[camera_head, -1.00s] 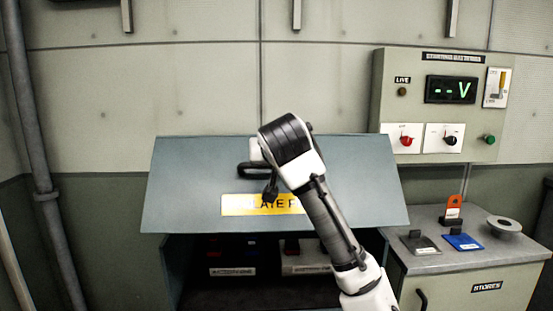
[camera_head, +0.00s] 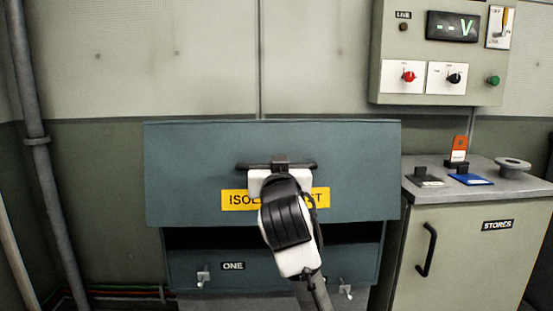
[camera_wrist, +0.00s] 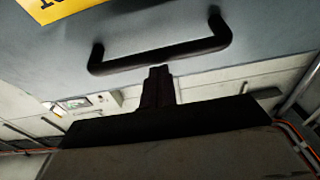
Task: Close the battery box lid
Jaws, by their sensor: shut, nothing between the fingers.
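The battery box lid (camera_head: 180,165) is a blue-grey panel with a yellow label and a black bar handle (camera_head: 248,166). Its lower edge hangs over the box front (camera_head: 195,262), with a dark gap between them, so it stands partly open. My gripper (camera_head: 280,161) is shut and empty at the middle of the handle. In the wrist view the lid (camera_wrist: 180,22) fills the top, and the handle (camera_wrist: 165,54) crosses just beyond my fingertips (camera_wrist: 158,74). I cannot tell whether they touch it. My wrist hides part of the label and the gap. The batteries inside are not visible.
Two latches (camera_head: 203,277) (camera_head: 346,289) are on the box front. A stores cabinet (camera_head: 465,250) stands close on the right, with small tagged items on top. A switch panel (camera_head: 440,60) is on the wall above it. A pipe (camera_head: 35,130) runs up the left wall.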

